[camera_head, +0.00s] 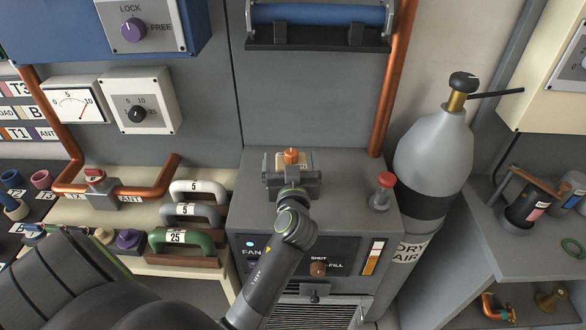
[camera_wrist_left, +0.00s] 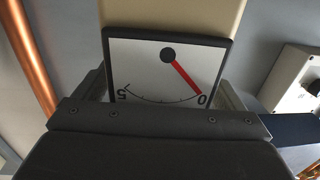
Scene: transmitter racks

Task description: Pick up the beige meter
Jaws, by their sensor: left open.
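The beige meter (camera_wrist_left: 170,15) fills the upper middle of the left wrist view. Its white dial has a black rim, a red needle near 0, and numbers upside down in that view. In the head view a small part of the beige meter (camera_head: 304,160) shows at my left gripper, on top of the grey cabinet, with an orange knob there. My left gripper (camera_head: 291,180) is open. Its fingers (camera_wrist_left: 165,92) stand on both sides of the meter's dial end. I cannot tell whether they touch it. My right gripper is not in view.
The grey cabinet (camera_head: 355,212) carries a red-topped plunger (camera_head: 385,185) to the right. A tall grey gas cylinder (camera_head: 433,155) stands beyond it. Several coloured handles (camera_head: 195,190) are on the left shelf. A copper pipe (camera_head: 394,85) runs down behind the cabinet.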

